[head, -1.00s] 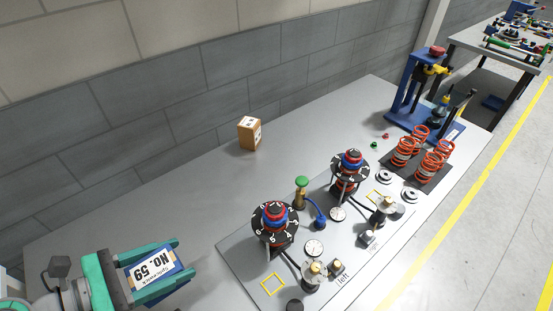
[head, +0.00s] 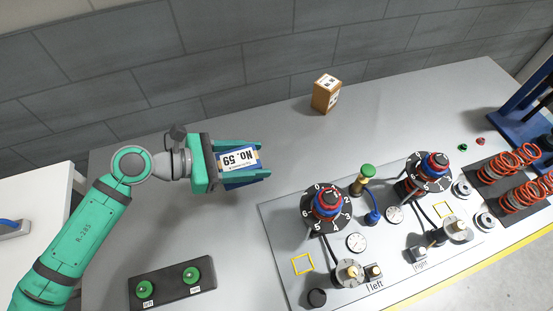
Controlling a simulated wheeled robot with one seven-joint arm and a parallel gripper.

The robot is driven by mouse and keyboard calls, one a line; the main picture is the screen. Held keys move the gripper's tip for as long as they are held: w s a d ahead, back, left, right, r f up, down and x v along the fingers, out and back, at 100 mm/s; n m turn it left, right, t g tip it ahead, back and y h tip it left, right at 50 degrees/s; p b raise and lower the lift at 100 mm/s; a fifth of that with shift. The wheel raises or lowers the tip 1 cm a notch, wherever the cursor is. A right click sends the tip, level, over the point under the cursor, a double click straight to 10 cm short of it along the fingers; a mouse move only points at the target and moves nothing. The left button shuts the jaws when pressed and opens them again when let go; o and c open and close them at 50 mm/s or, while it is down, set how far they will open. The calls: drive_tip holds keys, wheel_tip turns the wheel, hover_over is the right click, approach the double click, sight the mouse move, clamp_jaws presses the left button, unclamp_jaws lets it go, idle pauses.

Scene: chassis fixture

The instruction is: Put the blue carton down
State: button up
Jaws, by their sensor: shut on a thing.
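The blue carton (head: 240,180) has a white label reading "NO. 59", upside down in the head view. My gripper (head: 262,161) is shut on it, with one green finger along each side. The carton appears to be over the left part of the grey bench (head: 190,225); I cannot tell whether its underside touches the bench. The carton's far end lies between the fingertips, and its near end is hidden by the gripper's palm.
A brown box (head: 326,94) stands near the wall. A fixture plate (head: 285,235) with dials and knobs fills the bench to the right. A dark panel with two green buttons (head: 172,283) lies at the front left. The bench between carton and brown box is clear.

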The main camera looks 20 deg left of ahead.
drive_tip(key=w+d+f, duration=0.1)
drive_tip(key=w+f, duration=0.1)
drive_tip(key=w+d+f, duration=0.1)
drive_tip(key=w+f, duration=0.1)
drive_tip(key=w+d+f, duration=0.1)
drive_tip(key=w+f, duration=0.1)
drive_tip(key=shift+w+d+f, duration=0.15)
drive_tip(key=shift+d+f, duration=0.1)
drive_tip(key=shift+f, duration=1.8)
drive_tip(key=o, duration=1.2)
drive_tip(key=shift+w+f, duration=0.1)
drive_tip(key=v, duration=1.2)
